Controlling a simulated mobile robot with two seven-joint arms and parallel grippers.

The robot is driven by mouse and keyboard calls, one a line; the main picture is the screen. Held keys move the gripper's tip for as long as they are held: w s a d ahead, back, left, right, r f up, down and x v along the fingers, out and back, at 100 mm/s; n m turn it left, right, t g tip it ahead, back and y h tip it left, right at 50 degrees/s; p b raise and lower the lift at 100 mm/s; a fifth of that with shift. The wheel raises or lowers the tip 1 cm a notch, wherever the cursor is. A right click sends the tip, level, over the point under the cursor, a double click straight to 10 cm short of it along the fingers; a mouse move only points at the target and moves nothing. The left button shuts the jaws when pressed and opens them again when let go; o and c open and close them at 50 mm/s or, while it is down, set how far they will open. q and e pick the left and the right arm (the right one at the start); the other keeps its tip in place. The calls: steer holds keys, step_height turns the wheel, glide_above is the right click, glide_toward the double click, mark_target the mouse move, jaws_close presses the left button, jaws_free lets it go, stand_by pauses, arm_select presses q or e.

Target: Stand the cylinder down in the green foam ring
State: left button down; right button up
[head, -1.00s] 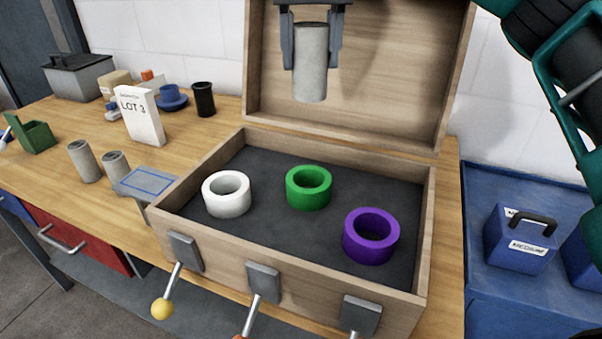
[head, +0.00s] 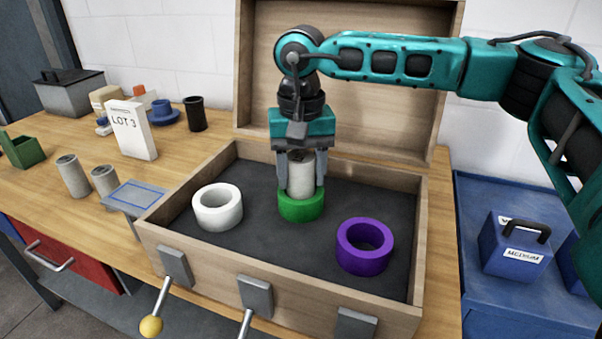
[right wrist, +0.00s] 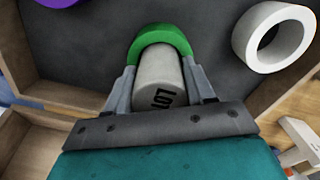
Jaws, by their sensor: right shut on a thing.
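A grey cylinder (head: 300,178) stands upright, held at its sides by my right gripper (head: 301,180), which is shut on it. The cylinder's lower end is hidden behind the front wall of the green foam ring (head: 301,208) and appears to be within its opening; how deep I cannot tell. The fingertips are close to the ring's top edge. In the right wrist view the cylinder (right wrist: 160,80) carries dark lettering, and the green ring (right wrist: 159,38) curves around its far end. My left gripper is not in view.
The wooden case (head: 215,262) has a dark lining, with a white ring (head: 218,217) at left and a purple ring (head: 364,256) at right. Its raised lid (head: 400,90) stands behind my gripper. Levers are on its front. Two more grey cylinders (head: 73,176) stand on the bench at left.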

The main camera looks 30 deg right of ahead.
steer(key=shift+f, duration=0.25)
